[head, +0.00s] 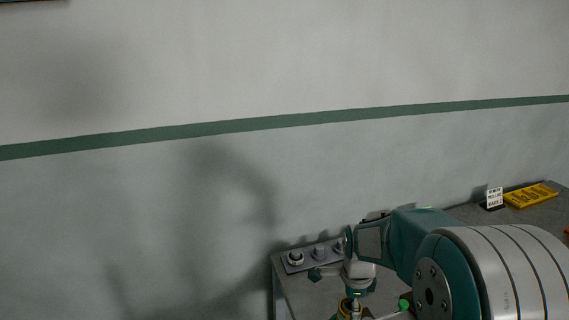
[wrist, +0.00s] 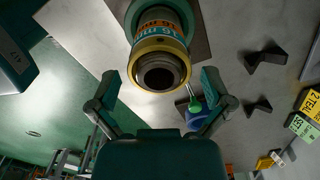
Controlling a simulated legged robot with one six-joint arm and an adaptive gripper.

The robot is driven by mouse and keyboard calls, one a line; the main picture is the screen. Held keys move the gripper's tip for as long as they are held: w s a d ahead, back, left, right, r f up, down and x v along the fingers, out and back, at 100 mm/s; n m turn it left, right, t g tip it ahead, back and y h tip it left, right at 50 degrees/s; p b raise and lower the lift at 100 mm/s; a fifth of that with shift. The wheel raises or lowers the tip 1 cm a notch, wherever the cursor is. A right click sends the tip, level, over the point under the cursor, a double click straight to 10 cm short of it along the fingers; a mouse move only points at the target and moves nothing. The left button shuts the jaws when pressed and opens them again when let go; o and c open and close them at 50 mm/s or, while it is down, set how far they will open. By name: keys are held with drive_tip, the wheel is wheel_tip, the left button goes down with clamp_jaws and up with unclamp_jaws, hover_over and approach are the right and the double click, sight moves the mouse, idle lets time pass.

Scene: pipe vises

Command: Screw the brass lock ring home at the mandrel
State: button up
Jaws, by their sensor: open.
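In the wrist view the mandrel (wrist: 160,78) points toward my camera, with a dark threaded-looking end and a hollow bore. A brass-yellow ring (wrist: 137,58) sits around it, just behind that dark end. An orange and teal band marked "16 mm" shows behind the ring. My gripper (wrist: 159,77) is open, with one finger on each side of the mandrel's end. In the head view my arm hides most of this spot; a bit of brass (head: 345,308) shows low down.
A strip with several round metal knobs (head: 296,258) lies on the bench's left end. A yellow tray (head: 531,195) and a small sign (head: 494,198) stand at the back right. Two dark wedge-shaped pieces (wrist: 264,59) lie right of the mandrel. A green-and-blue item (wrist: 194,115) shows near the right finger.

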drive_tip(key=n, duration=1.9)
drive_tip(key=shift+a, duration=0.1)
drive_tip(key=shift+c, duration=0.3)
